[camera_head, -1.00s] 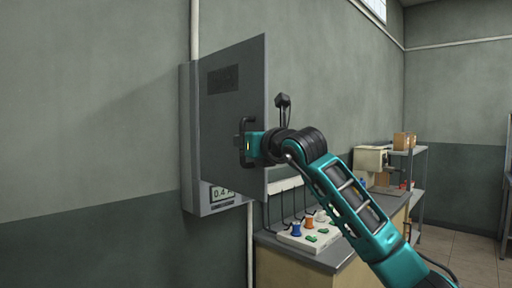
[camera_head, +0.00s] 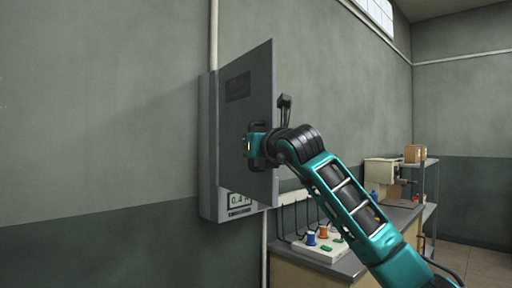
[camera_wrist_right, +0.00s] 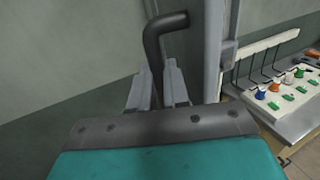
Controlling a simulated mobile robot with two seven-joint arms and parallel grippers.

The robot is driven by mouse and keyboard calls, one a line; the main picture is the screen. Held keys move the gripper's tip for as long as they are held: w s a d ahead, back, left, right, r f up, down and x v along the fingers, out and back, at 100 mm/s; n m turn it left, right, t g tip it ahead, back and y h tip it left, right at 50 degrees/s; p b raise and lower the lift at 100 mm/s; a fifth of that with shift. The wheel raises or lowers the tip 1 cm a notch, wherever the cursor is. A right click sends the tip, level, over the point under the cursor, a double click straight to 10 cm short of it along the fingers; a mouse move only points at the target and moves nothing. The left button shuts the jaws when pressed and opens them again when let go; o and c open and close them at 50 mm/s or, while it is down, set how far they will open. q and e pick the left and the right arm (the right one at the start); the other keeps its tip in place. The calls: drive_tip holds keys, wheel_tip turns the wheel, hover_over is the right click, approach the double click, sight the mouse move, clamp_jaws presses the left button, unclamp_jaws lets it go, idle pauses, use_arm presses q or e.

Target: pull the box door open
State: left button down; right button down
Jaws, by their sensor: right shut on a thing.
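The grey box (camera_head: 208,150) is fixed to the wall, and its door (camera_head: 240,115) stands partly open, its right edge swung out from the wall. My right gripper (camera_head: 258,147) is at the dark bent handle (camera_wrist_right: 168,20) on the door's front. In the right wrist view the fingers of my right gripper (camera_wrist_right: 159,80) are close together on the handle. My left gripper is not in view.
A bench (camera_head: 315,270) below and right of the box carries a white panel (camera_head: 320,247) with coloured knobs and cables. A machine (camera_head: 384,174) and a shelf with small cartons (camera_head: 414,153) stand farther back. The wall left of the box is bare.

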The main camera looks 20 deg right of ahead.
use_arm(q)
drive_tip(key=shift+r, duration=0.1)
use_arm(e)
drive_tip(key=shift+r, duration=0.25)
drive_tip(key=c, duration=1.5)
unclamp_jaws()
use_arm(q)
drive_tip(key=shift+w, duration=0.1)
use_arm(e)
drive_tip(key=o, duration=0.4)
drive_tip(key=shift+f, duration=0.25)
use_arm(q)
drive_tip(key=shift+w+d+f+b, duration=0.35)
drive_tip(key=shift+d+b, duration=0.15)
drive_tip(key=shift+b, duration=0.7)
use_arm(e)
drive_tip(key=s+d, duration=0.2)
drive_tip(key=s, duration=1)
drive_tip(key=shift+s, duration=0.35)
